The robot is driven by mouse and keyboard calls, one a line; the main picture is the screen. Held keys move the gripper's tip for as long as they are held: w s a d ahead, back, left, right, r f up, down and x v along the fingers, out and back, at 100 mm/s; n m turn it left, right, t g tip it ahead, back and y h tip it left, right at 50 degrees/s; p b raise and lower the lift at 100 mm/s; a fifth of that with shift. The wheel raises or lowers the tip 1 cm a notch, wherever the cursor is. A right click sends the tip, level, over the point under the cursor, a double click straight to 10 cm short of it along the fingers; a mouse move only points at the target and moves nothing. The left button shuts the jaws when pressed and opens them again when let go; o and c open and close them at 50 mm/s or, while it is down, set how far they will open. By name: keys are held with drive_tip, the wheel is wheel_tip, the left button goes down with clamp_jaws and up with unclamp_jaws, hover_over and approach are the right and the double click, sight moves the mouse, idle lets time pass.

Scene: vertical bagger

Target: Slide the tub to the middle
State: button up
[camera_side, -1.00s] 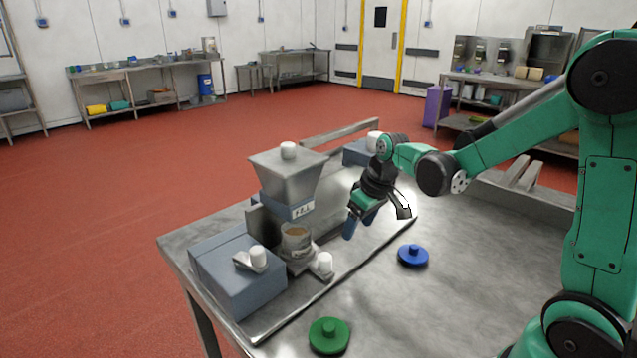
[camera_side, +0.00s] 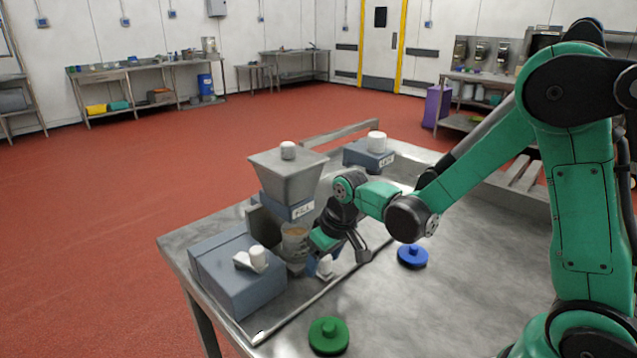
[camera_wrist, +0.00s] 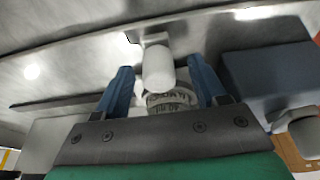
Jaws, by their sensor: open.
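In the wrist view, a round rim with printed lettering, probably the tub (camera_wrist: 172,100), shows partly behind a white knob (camera_wrist: 158,68). That white knob also shows in the side view (camera_side: 325,266), low in front of the tub and partly covered by my gripper. My gripper (camera_side: 321,264) is open, its blue fingers on either side of the knob in the wrist view (camera_wrist: 162,80). I cannot tell whether they touch it.
A blue-grey box (camera_side: 240,279) with another white knob (camera_side: 258,258) stands left of the tub. A labelled block (camera_side: 365,156) with a white knob on top stands behind. A green disc (camera_side: 328,336) and a blue disc (camera_side: 412,257) lie on the steel table, with bare surface between them.

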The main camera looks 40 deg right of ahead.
clamp_jaws()
drive_tip(key=shift+d, duration=2.55)
drive_tip(key=shift+d, duration=2.5)
